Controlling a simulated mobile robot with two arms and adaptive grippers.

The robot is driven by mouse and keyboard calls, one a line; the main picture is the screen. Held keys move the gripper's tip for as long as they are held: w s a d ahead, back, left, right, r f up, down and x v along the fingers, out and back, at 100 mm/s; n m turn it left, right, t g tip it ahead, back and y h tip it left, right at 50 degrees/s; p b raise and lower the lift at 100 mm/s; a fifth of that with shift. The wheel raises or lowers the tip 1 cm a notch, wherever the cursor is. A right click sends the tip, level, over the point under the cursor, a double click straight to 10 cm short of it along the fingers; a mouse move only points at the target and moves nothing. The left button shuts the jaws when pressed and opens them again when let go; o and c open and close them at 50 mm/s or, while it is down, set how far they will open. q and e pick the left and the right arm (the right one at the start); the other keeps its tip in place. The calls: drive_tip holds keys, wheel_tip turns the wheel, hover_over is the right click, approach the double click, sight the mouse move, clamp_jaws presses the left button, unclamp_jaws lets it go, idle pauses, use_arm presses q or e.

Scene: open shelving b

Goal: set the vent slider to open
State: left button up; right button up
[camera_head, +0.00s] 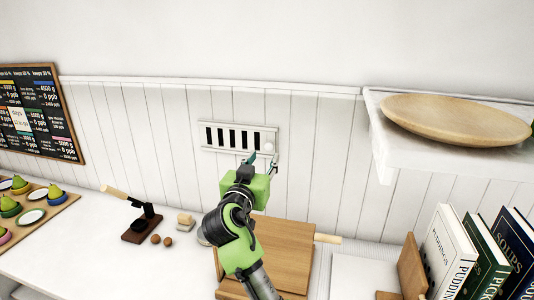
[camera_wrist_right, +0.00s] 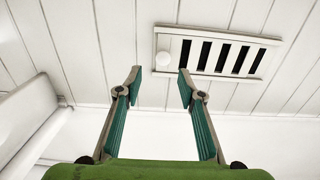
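The vent (camera_head: 238,128) is a white plate on the panelled wall with several dark slots; it also shows in the right wrist view (camera_wrist_right: 258,38). My right gripper (camera_head: 262,161) is open and empty, just below the knob in the head view. In the right wrist view its fingers (camera_wrist_right: 159,86) are spread apart, with nothing between them. My left gripper is not in view.
A wooden board (camera_head: 285,240) lies on the counter below my right arm. A white shelf (camera_head: 384,158) with a wooden bowl (camera_head: 455,119) juts out at right. Books (camera_head: 450,250) stand below it. The wall around the vent is clear.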

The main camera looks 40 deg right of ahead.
drive_tip(key=v, duration=0.5)
drive_tip(key=shift+s+a, duration=0.15)
drive_tip(key=shift+s, duration=0.05)
